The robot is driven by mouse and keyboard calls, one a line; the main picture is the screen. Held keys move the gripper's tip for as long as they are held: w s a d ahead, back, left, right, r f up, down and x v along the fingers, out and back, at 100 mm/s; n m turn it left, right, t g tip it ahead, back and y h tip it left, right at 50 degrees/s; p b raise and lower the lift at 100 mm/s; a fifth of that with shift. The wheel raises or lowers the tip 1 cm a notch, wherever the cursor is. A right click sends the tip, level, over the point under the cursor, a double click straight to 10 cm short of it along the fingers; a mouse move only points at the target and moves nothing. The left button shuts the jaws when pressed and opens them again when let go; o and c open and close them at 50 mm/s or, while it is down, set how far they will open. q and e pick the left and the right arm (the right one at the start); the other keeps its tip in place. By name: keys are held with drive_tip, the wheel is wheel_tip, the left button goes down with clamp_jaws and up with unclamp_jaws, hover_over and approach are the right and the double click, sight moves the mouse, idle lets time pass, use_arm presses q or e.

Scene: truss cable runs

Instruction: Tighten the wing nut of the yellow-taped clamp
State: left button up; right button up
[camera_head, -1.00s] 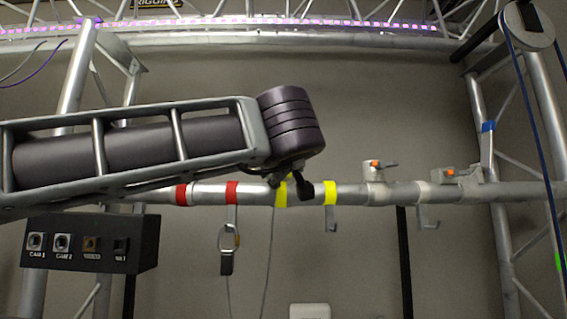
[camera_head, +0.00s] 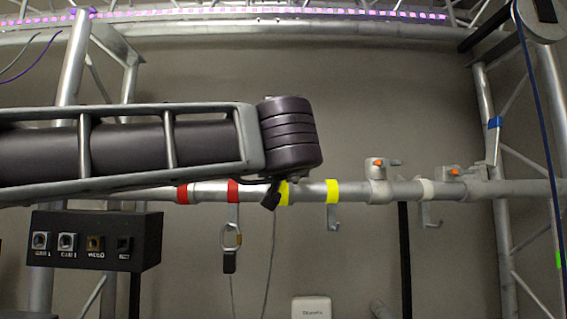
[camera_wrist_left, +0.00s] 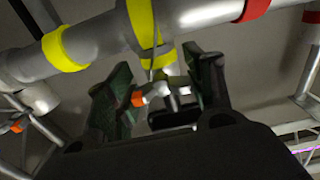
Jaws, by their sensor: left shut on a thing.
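The horizontal pipe (camera_head: 355,191) carries two yellow tape bands, one at the left gripper (camera_head: 283,196) and one to its right (camera_head: 332,189). In the left wrist view, a yellow band (camera_wrist_left: 143,22) lies just beyond my left gripper (camera_wrist_left: 160,82). In the head view, my left forearm and wrist hide this clamp and wing nut; only a dark fingertip shows (camera_head: 271,195). My right gripper is not in view.
Other clamps with orange-tipped nuts (camera_head: 378,175) sit to the right. A black connector box (camera_head: 95,241) is at lower left. Thin cables hang below the pipe.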

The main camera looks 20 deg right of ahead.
use_arm(q)
drive_tip(key=shift+f, duration=0.25)
drive_tip(key=o, duration=0.8)
drive_tip(key=shift+o, duration=1.2)
drive_tip(key=shift+r, duration=0.15)
drive_tip(key=v, duration=1.2)
